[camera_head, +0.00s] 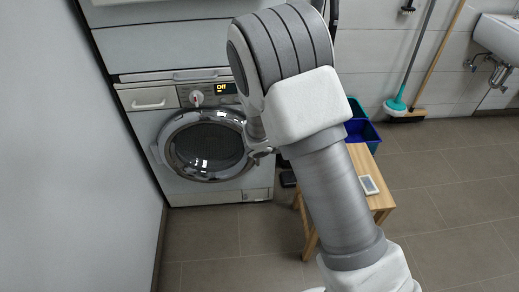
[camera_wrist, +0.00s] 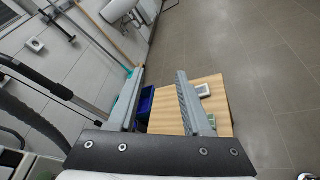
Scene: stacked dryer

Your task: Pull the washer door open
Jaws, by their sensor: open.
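The washer (camera_head: 225,192) stands at the left in the head view, with a display reading "Off". Its round washer door (camera_head: 205,146) has a chrome rim and dark glass and looks shut against the front. My arm crosses in front of the washer's right side and hides part of the door's right edge. My gripper (camera_wrist: 161,72) is open in the wrist view, with nothing between its fingers but the view of a bench beyond. In the head view it is mostly hidden behind my arm, near the door's right edge; I cannot tell whether it touches.
A wooden bench (camera_head: 383,202) with a small white device (camera_head: 369,185) stands right of the washer. Blue bin (camera_head: 362,134) sits behind it. A broom (camera_head: 404,113) and a sink (camera_head: 498,40) are at the far right wall. A grey wall (camera_head: 60,150) bounds the left. Tiled floor lies clear in front.

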